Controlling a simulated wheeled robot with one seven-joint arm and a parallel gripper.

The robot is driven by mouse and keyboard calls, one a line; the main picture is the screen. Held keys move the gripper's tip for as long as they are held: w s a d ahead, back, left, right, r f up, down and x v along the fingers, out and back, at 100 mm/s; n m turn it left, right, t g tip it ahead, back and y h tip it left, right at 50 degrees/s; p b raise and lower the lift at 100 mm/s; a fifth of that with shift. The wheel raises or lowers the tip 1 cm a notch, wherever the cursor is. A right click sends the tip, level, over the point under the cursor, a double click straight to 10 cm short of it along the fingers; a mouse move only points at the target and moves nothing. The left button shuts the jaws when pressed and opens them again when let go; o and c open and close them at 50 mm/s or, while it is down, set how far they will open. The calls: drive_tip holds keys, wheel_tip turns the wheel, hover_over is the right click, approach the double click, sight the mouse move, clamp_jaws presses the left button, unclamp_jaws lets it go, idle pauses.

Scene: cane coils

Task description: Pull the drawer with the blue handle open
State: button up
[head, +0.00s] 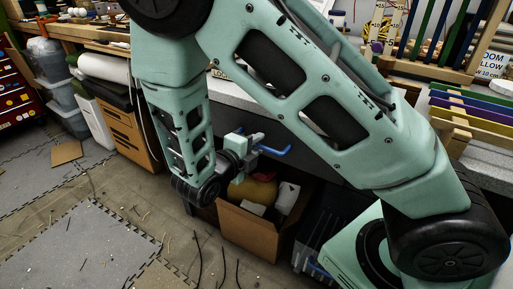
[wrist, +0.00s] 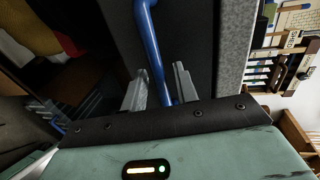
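The blue handle (head: 273,151) is a bent bar on a dark drawer front (head: 318,166) under the grey counter. In the wrist view the handle (wrist: 152,42) runs down the dark front (wrist: 195,38) and passes between my fingertips. My gripper (head: 252,143) is at the handle in the head view, partly covering it. In the wrist view my gripper (wrist: 161,88) has its fingers apart, with the bar nearer the right finger and a gap on the left. The drawer front appears close under the counter; whether it stands out at all is hard to tell.
A cardboard box (head: 248,232) with mixed items stands on the floor below the drawer, and a dark crate (head: 322,226) is beside it. The grey counter edge (wrist: 237,45) is close to the right of the gripper. Floor at the front left is mostly free, with scattered sticks.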

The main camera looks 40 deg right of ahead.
drive_tip(key=shift+w+d, duration=0.1)
drive_tip(key=shift+d, duration=0.3)
clamp_jaws()
drive_tip(key=shift+a, duration=0.15)
